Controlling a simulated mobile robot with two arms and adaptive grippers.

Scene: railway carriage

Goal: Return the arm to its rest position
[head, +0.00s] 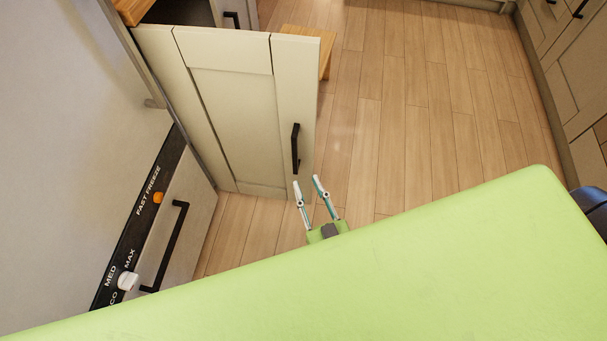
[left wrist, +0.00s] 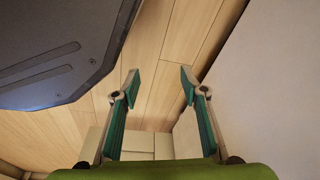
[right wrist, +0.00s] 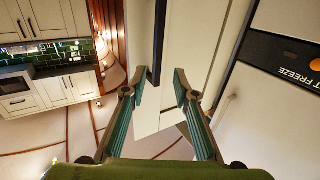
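My right gripper (head: 315,186) is open in the head view, with its fingertips just below the black handle (head: 295,148) of an open cream cabinet door (head: 235,95). In the right wrist view the right gripper (right wrist: 165,76) has its fingers apart with nothing held between them. A dark vertical bar shows beyond the tips. My left gripper (left wrist: 159,76) is open and empty in the left wrist view, over wooden floor beside a pale wall. It does not show in the head view. My green arm (head: 400,270) covers the lower right of the head view.
A white freezer front (head: 70,120) with a knob panel and black handle (head: 168,245) stands at the left. A wooden stool or board edge (head: 322,45) shows behind the door. Cabinets (head: 575,60) line the right. The wooden floor (head: 430,100) between is clear.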

